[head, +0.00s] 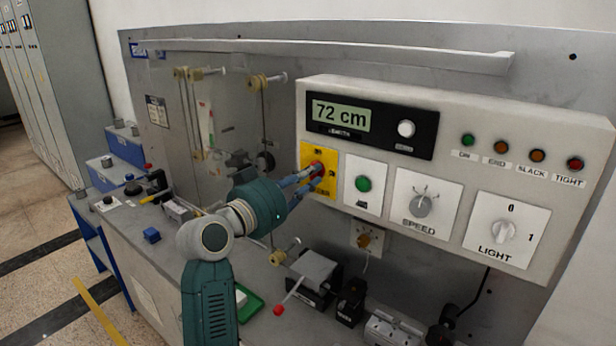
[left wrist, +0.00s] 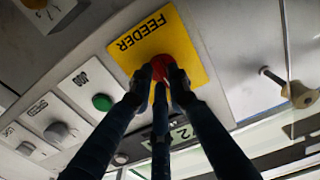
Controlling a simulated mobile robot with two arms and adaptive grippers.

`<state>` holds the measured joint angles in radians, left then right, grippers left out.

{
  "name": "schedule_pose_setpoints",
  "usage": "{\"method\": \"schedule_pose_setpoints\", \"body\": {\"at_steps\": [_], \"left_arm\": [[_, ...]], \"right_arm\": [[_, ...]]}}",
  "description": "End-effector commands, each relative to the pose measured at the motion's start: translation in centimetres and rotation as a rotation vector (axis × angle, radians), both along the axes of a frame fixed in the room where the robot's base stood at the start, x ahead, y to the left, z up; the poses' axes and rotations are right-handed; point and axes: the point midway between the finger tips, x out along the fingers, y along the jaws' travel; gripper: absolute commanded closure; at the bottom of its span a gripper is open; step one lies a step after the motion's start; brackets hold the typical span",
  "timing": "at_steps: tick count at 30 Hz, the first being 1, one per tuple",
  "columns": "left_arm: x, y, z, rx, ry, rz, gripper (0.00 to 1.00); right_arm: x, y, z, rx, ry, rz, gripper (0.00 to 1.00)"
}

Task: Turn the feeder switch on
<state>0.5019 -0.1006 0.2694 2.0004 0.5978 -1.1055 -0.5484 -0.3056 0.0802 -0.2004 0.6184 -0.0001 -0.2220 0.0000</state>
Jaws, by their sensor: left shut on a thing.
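The feeder switch is a red knob (head: 316,166) on a yellow plate (head: 307,155) at the left end of the control panel. In the left wrist view the plate (left wrist: 190,40) appears upside down with the word FEEDER, and the red knob (left wrist: 160,64) sits between my fingertips. My left gripper (head: 317,177) is shut on the knob; its fingers (left wrist: 158,78) reach it from the front. The fingers cover much of the knob, so I cannot tell which way it is turned. My right gripper is not in view.
The light panel (head: 470,112) carries a display reading 72 cm (head: 341,115), a green button (head: 363,184), a SPEED knob (head: 421,205) and a LIGHT switch (head: 503,233). Pulleys (head: 265,82) are on the wall plate behind. A red-tipped lever (head: 280,309) and small devices stand on the bench below.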

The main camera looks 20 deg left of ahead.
Motion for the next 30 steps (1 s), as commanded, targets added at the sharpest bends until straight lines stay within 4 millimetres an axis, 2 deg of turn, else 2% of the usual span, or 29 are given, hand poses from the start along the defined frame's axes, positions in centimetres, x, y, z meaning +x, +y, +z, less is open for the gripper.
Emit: {"method": "schedule_pose_setpoints", "body": {"at_steps": [11, 21, 30], "left_arm": [[0.0, 0.1, -0.4, 0.143, -0.051, 0.001, 1.0], [0.0, 0.1, -0.5, 0.432, -0.155, 0.001, 1.0], [0.0, 0.2, -0.4, 0.698, -0.249, -0.002, 1.0]], "right_arm": [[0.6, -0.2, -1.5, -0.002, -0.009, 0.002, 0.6], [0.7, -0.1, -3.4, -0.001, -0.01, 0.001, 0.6], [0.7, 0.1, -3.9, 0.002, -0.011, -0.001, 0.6]]}}
